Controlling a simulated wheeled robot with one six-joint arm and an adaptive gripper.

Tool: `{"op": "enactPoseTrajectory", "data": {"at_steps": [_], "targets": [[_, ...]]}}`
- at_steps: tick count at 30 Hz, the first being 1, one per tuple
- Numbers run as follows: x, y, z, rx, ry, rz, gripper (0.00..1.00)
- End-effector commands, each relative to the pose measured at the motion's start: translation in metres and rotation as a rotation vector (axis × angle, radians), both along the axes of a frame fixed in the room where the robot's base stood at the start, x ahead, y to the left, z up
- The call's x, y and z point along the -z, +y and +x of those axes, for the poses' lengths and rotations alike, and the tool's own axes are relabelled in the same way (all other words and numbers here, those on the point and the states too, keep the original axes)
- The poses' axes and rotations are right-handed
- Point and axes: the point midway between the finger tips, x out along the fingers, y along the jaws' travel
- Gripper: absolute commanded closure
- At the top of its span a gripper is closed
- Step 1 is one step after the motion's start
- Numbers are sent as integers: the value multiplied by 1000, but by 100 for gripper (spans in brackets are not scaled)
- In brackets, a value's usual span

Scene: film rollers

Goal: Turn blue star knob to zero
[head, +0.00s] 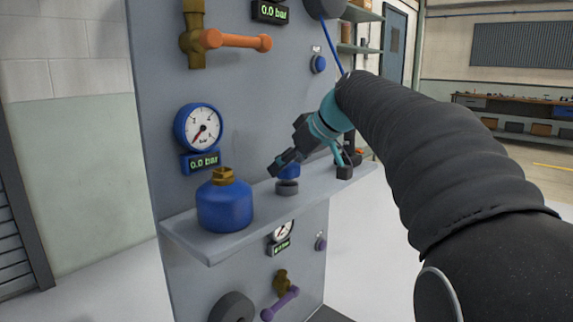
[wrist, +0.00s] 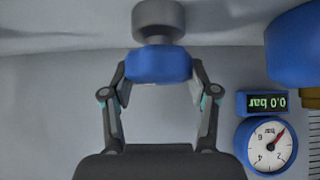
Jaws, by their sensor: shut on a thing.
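A blue knob (wrist: 158,64) sits on a grey round base (wrist: 158,20) in the wrist view, where the picture is upside down. In the head view the blue knob (head: 289,171) stands over the grey base (head: 287,188) on the shelf, partly hidden by my gripper. My gripper (head: 284,164) is shut on the blue knob, one finger on each side in the wrist view (wrist: 158,78). The knob's star shape is not clear. A blue-rimmed gauge (head: 199,127) has its needle at the lower left, and its green display (head: 204,163) reads 0.0 bar.
A blue canister (head: 225,205) with a brass top stands on the grey shelf (head: 200,243), left of my gripper. An orange lever valve (head: 238,41) sticks out above. A round blue knob (head: 318,64) is on the panel. A purple lever (head: 280,303) is below the shelf.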

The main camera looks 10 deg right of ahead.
Motion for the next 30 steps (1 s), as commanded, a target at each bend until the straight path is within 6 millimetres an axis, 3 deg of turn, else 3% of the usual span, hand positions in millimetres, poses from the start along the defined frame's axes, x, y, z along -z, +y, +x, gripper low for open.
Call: {"op": "enactPoseTrajectory", "data": {"at_steps": [5,6,8,20,30], "targets": [[1,1,0,-2,4,0,76],[1,1,0,-2,4,0,31],[1,1,0,-2,4,0,16],[-2,-2,-2,1,1,0,16],[-41,-25,-33,4,-2,-1,16]]}}
